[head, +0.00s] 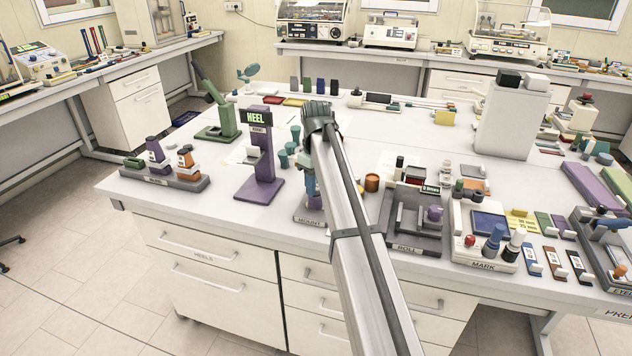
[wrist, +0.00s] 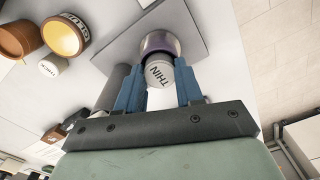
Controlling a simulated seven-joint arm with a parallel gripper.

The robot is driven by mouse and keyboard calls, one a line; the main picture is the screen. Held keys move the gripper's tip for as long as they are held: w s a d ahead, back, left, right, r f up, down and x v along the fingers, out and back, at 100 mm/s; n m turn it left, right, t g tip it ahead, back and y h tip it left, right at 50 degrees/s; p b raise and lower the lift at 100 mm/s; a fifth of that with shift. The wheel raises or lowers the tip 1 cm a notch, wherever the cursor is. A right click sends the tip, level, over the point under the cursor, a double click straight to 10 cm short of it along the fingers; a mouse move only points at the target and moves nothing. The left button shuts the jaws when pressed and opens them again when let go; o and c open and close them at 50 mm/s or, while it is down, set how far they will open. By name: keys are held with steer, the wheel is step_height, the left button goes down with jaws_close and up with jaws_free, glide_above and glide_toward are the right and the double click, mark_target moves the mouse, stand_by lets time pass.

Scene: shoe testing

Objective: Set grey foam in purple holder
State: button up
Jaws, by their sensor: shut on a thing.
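The grey foam (wrist: 159,73) is a short light-grey cylinder with THIN printed on its end, seen in the wrist view. My gripper (wrist: 158,92) has its blue fingers shut on its sides. The purple holder (wrist: 156,42) is a round purple-rimmed piece on a grey plate, right beyond the foam in the wrist view. The foam's far end is at the holder; I cannot tell if it is seated inside or just above. In the head view my gripper (head: 311,178) points down over the holder (head: 315,202) on the MOUNT base (head: 309,217), and my arm hides much of it.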

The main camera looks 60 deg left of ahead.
steer(key=o, duration=1.1)
step_height(320, 180, up, 14)
steer(key=shift+f, duration=0.1)
stand_by(0.4)
